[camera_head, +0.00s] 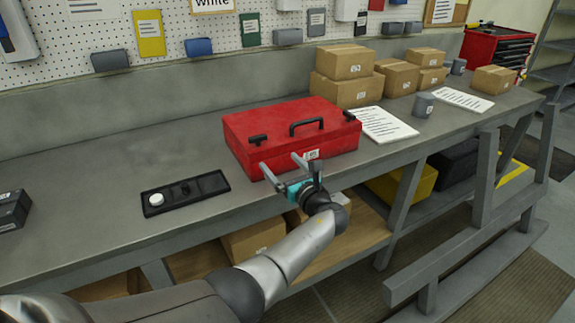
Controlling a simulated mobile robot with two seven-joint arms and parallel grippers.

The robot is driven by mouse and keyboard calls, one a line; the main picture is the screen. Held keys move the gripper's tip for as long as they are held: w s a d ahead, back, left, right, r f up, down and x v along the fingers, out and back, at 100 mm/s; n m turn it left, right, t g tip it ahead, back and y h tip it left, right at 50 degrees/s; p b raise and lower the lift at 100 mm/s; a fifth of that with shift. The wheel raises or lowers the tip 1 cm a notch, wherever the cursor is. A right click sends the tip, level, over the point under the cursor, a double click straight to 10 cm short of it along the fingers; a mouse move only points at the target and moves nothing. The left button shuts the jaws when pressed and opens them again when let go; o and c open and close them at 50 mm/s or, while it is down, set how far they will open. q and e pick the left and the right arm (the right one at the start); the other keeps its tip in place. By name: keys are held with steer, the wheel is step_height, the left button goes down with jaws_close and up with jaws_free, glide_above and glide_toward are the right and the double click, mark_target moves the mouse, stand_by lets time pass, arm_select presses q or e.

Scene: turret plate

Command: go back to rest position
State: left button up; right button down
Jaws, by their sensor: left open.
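My left gripper (281,169) is open, with its two fingers apart, at the front of the red toolbox (292,134). I see nothing between the fingers. I cannot tell whether the fingertips touch the box. The toolbox stands shut on the grey workbench (105,180), with a black handle (306,125) on its lid and a white label on its front. My left arm reaches in from the lower left. My right gripper is out of view.
A black tray (186,193) with a white round piece lies left of the toolbox. Papers (386,125), a grey mug (423,104) and several cardboard boxes (346,91) stand to the right. A grey rail (470,255) runs before the bench at right. The bench's left part is mostly clear.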

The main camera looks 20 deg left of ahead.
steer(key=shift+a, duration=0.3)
